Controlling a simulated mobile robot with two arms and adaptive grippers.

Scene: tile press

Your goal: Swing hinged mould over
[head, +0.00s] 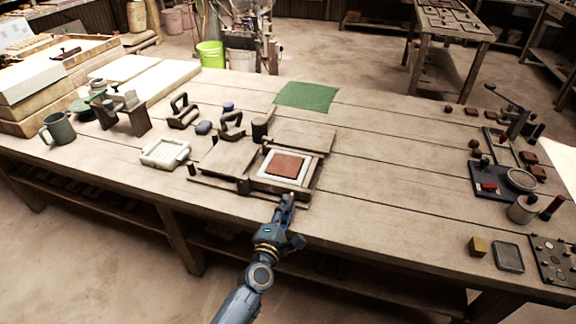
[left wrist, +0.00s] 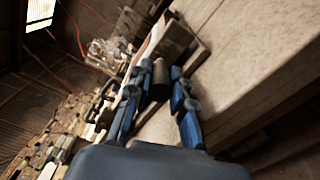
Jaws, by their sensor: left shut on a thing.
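The hinged wooden mould lies on the workbench in the head view, with a flat left board (head: 222,157) and a right bed with a raised wooden rim (head: 316,172). A white square frame (head: 263,172) lies in the right bed around a red-brown tile (head: 287,166). My left gripper (head: 287,203) is at the front edge of the right bed. In the left wrist view its fingers (left wrist: 157,88) are shut on a dark brown knob (left wrist: 160,76). The gripper hides this knob in the head view. My right gripper is not in view.
A dark cylinder (head: 259,131) and an iron-like press handle (head: 232,121) stand behind the mould. A green mat (head: 306,96) lies at the back. The bench (head: 390,170) right of the mould is clear.

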